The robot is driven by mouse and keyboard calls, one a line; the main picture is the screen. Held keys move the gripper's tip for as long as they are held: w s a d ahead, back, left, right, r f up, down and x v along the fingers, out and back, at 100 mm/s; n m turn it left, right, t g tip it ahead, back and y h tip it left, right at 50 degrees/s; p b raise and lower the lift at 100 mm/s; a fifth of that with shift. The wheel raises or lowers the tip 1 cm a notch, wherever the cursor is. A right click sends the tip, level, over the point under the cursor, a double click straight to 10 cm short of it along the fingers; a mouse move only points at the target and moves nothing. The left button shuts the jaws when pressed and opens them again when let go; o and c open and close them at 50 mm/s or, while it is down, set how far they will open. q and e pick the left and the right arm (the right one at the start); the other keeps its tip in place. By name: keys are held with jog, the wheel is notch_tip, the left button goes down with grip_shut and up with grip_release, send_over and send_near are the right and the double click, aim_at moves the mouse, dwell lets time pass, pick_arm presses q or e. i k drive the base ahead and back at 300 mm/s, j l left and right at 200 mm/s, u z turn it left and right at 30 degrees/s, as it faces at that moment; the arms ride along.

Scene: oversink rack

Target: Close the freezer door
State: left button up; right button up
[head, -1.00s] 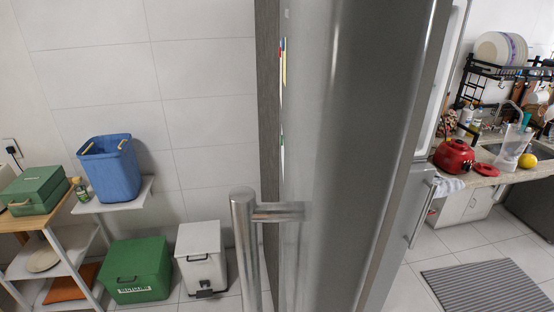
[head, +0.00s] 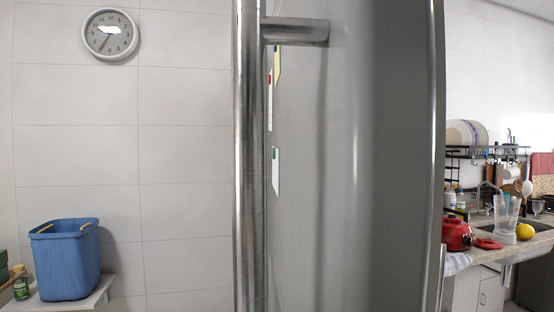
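A large grey metal door (head: 360,170) fills the middle of the head view, very close to me and seen on its outer face. A long vertical bar handle (head: 248,180) runs along its left side, joined to the door by a short bracket near the top. Magnets or paper notes (head: 275,170) show behind the handle. The door hides most of the fridge body behind it, and I cannot tell how wide its opening is. Neither of my grippers shows in this view.
A blue bin (head: 65,262) stands on a white shelf (head: 95,298) at lower left. A wall clock (head: 110,34) hangs above. At right, a counter holds a red pot (head: 457,234), a clear pitcher (head: 506,220), a yellow fruit (head: 525,231) and a dish rack (head: 485,151).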

aim_at(355, 89)
jog(key=j+z, duration=0.2)
jog(key=z, duration=0.2)
jog(key=j+z, duration=0.25)
jog(key=z, duration=0.15)
jog(key=j+z, duration=0.2)
jog(key=z, duration=0.25)
jog(key=k, duration=0.05)
